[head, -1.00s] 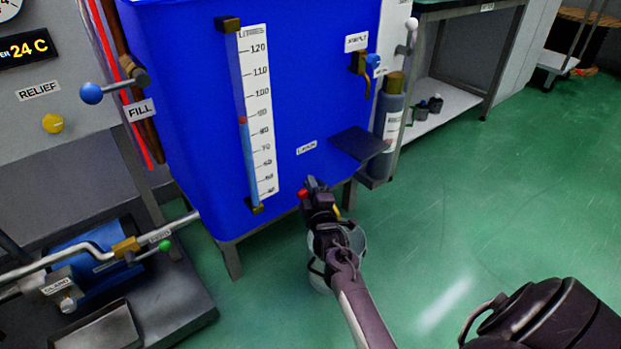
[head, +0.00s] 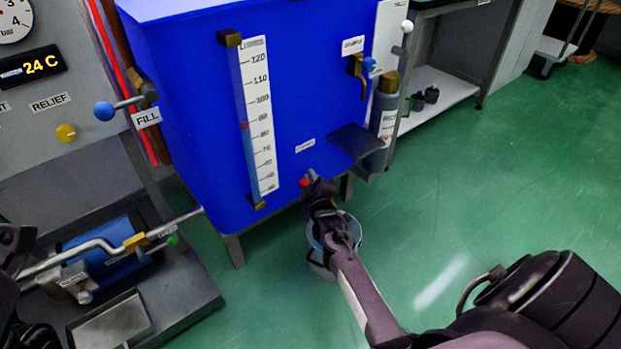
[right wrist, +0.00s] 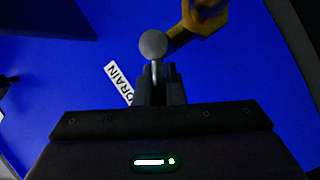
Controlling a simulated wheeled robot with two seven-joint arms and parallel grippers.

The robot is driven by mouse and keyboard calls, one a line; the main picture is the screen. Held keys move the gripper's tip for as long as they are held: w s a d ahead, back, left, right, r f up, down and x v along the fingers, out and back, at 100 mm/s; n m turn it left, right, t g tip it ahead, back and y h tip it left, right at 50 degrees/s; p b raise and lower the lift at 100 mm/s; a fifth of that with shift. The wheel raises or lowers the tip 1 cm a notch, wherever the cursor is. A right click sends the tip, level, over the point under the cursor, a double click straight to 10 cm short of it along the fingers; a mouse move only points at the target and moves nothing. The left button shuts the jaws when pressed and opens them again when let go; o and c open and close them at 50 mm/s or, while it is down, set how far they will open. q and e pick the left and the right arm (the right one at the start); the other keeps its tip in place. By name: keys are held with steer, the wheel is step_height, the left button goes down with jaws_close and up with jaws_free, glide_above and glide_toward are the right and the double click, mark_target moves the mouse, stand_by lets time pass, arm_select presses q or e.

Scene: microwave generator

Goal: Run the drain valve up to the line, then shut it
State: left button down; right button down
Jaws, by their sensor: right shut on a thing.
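The blue tank (head: 200,110) carries a DRAIN label (head: 305,146), which also shows in the right wrist view (right wrist: 118,83). Below the label, a red part (head: 304,183) shows beside my right gripper (head: 318,187). In the right wrist view my right gripper (right wrist: 160,85) is shut on the drain valve's lever; its round grey end (right wrist: 153,44) sticks out past the fingers, beside the brass valve body (right wrist: 205,15). The sight gauge (head: 250,125) has a scale and a red mark (head: 243,125) around 80 to 90. The exact liquid level is unclear. My left gripper is not seen.
A bucket (head: 320,262) stands on the floor under my right gripper. A dark shelf (head: 352,142) juts from the tank to the right. A FILL lever with a blue ball (head: 104,111) is at left. A pump (head: 110,250) sits lower left. Green floor at right is clear.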

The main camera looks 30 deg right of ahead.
steer(key=c, duration=1.5)
jaws_free()
steer(key=shift+s, duration=0.1)
steer(key=p+v, duration=0.3)
steer(key=v, duration=0.4)
steer(key=shift+s+p, duration=0.35)
steer(key=shift+a, duration=0.1)
